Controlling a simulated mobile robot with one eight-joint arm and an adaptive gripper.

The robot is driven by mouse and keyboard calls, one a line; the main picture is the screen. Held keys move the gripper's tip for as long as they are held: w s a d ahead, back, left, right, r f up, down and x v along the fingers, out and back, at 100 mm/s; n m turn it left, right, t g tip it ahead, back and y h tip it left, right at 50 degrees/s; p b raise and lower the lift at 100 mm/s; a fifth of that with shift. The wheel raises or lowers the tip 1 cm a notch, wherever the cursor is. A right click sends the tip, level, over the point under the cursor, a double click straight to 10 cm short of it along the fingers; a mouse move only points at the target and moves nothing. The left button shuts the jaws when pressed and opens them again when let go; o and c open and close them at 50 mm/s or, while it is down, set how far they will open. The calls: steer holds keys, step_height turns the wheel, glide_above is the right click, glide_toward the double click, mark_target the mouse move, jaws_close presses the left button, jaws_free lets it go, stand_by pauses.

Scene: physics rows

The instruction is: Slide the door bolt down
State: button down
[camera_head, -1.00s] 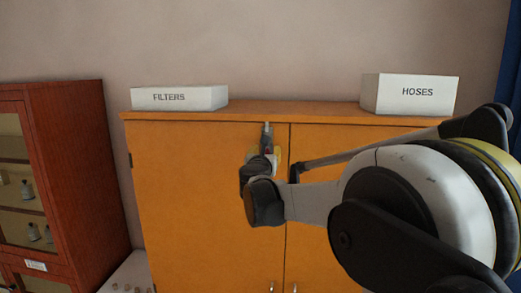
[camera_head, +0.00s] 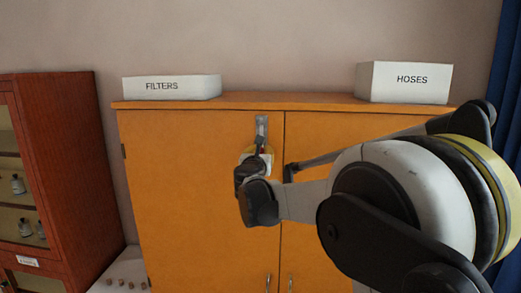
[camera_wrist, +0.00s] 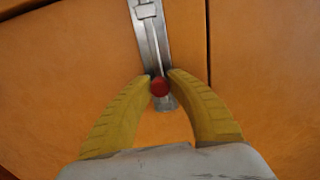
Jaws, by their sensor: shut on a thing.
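The door bolt (camera_wrist: 148,32) is a grey metal strip with a rod, fixed upright on the left door of an orange cabinet (camera_head: 190,200). Its red knob (camera_wrist: 159,87) sits near the lower end of the strip in the wrist view. My gripper (camera_wrist: 160,82) has its yellow fingers closed on either side of the knob. In the head view the upper part of the bolt (camera_head: 262,128) shows above my gripper (camera_head: 262,152), and my wrist hides the rest.
A white FILTERS box (camera_head: 172,87) and a white HOSES box (camera_head: 404,82) stand on top of the cabinet. A red-brown glass-fronted cabinet (camera_head: 66,170) stands at left. Two door handles (camera_head: 268,282) are low on the orange doors. A blue curtain hangs at far right.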

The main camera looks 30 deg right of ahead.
steer(key=shift+s+a+f, duration=0.1)
steer(key=shift+s, duration=0.05)
steer(key=c, duration=1.2)
jaws_free()
steer(key=shift+w, duration=0.2)
steer(key=shift+c, duration=0.2)
steer(key=shift+s, duration=0.1)
steer(key=v, duration=1.2)
steer(key=shift+f, duration=0.1)
